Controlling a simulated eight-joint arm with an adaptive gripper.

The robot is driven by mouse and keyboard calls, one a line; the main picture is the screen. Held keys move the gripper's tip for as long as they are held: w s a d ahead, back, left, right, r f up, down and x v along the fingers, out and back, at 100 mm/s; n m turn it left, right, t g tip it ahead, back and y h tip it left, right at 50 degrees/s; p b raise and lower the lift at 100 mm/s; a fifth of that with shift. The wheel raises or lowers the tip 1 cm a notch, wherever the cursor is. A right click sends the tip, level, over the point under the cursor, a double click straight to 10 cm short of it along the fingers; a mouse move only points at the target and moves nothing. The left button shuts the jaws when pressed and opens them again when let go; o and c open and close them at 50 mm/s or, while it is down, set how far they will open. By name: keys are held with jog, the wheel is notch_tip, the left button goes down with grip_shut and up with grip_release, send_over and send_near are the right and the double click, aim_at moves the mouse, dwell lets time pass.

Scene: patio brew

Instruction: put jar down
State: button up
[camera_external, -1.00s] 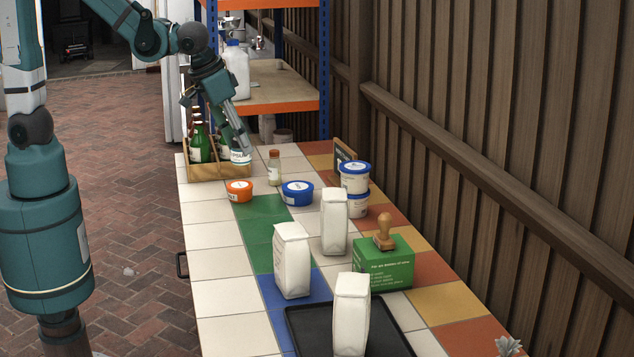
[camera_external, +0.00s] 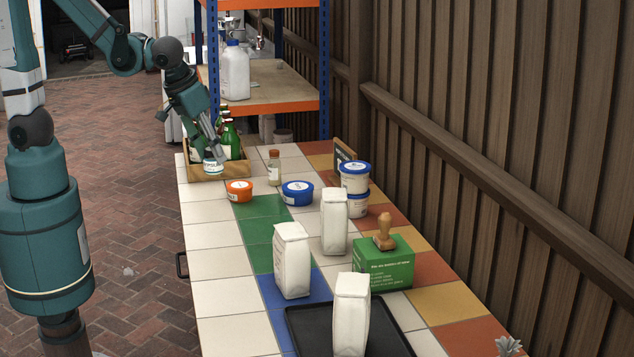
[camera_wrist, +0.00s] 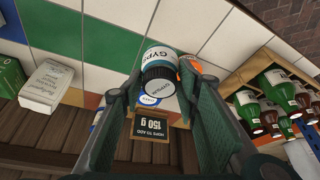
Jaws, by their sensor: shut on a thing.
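The jar (camera_external: 213,167) has a white and teal label reading GYPSUM. My gripper (camera_external: 216,153) is shut on it. In the wrist view the jar (camera_wrist: 160,62) sits between the two fingers of my gripper (camera_wrist: 162,78), its dark lid towards the camera. In the outside view the jar overlaps the front of the wooden crate (camera_external: 222,171); I cannot tell its exact height. In the wrist view it is apart from the crate (camera_wrist: 262,62), which lies to its right.
Green bottles (camera_external: 231,140) stand in the crate. The white tiles (camera_external: 210,212) at the table's left edge are clear.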

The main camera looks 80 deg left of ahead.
aim_at(214, 161)
jog(key=shift+f, duration=1.5)
jog(key=shift+f, duration=0.1)
jog(key=shift+f+b, duration=0.95)
jog(key=shift+f, duration=1.9)
jog(key=shift+f, duration=0.1)
jog(key=shift+f+b, duration=0.75)
jog(key=shift+f, duration=1.2)
jog(key=shift+f, duration=0.2)
jog(key=o, duration=0.9)
jog(key=shift+o, duration=0.2)
jog(key=shift+r, duration=0.2)
